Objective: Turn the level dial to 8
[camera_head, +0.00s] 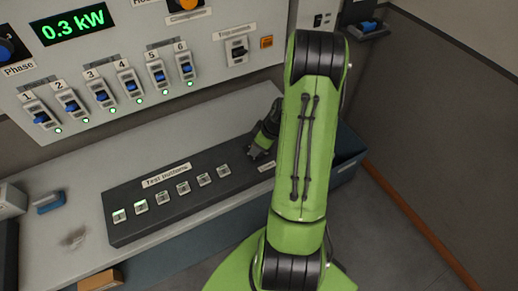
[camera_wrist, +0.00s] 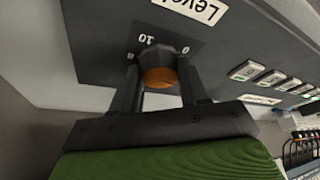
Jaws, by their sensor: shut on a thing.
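The level dial (camera_wrist: 160,77) shows in the wrist view as a dark round knob with an orange-brown face, under an upside-down "Level" label (camera_wrist: 192,9). Scale marks, including a 10 (camera_wrist: 147,39), show beside it; another at the left finger looks like an 8. My gripper (camera_wrist: 161,88) is shut on the dial, one finger on each side. The dial's pointer is not visible, so I cannot tell its setting. In the head view my gripper (camera_head: 261,150) is at the right end of the dark button console (camera_head: 150,225); the dial is hidden there.
Test buttons (camera_head: 183,188) run along the console left of my gripper. A panel (camera_head: 220,80) with numbered blue-tipped faders, a "0.3 kW" display (camera_head: 73,24) and a Phase knob (camera_head: 8,48) stands behind. A blue object (camera_head: 49,202) lies on the bench at left.

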